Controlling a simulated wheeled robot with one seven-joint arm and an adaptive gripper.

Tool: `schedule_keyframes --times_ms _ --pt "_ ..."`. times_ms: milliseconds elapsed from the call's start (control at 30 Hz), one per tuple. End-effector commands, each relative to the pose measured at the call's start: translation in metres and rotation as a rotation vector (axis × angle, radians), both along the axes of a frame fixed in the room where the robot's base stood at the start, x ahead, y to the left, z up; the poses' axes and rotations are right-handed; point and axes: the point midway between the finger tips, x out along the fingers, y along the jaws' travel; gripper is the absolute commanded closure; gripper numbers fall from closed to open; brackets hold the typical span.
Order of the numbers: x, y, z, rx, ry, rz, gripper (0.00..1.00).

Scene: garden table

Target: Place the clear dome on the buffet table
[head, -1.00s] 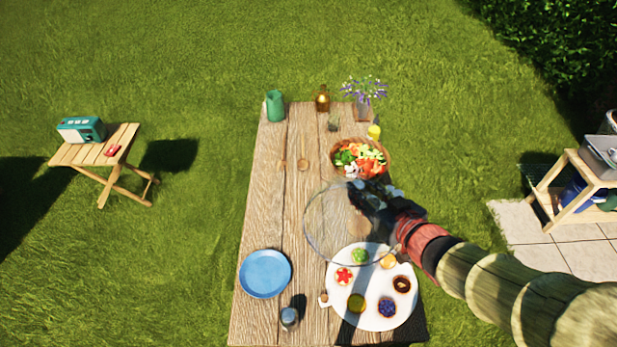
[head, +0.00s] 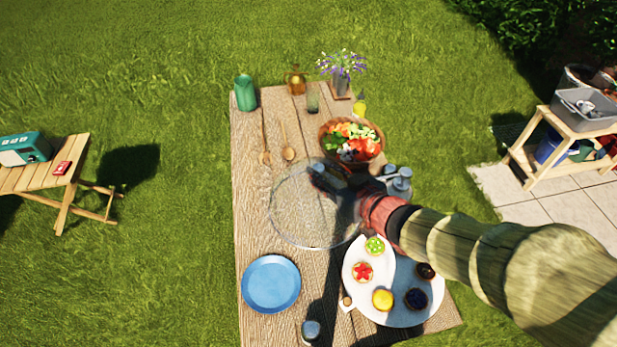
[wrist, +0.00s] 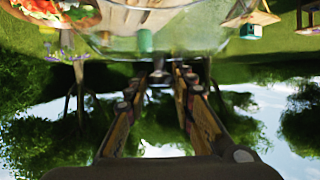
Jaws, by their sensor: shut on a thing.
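The clear dome (head: 300,212) is a round, see-through cover with a pale rim. My gripper (head: 328,180) is shut on it at its right upper side, and the dome appears above the wooden buffet table (head: 254,222). How high it hangs cannot be told exactly. In the wrist view the clear dome (wrist: 185,28) spans the top, ahead of the gripper fingers (wrist: 160,80). My forearm and wrist reach in from the right and cover part of the table's right side.
A white platter (head: 358,290) with several tarts stands at the near right, beside a blue plate (head: 271,284). A basket of vegetables (head: 350,142), wooden spoons (head: 287,140) and a green pitcher (head: 245,93) stand farther back. The table's left middle is clear.

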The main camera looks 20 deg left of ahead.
Motion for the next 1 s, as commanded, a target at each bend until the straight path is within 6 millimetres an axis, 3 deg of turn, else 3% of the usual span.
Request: schedule_keyframes --times_ms 233,667,800,1000 --pt "0.006 0.013 -0.011 0.002 -0.003 0.003 1.0" --pt "0.037 0.087 -0.049 0.002 -0.002 0.004 1.0" --pt "0.044 0.102 -0.073 0.001 0.0 0.002 1.0" --pt "0.052 0.119 -0.091 0.003 -0.003 0.001 1.0"
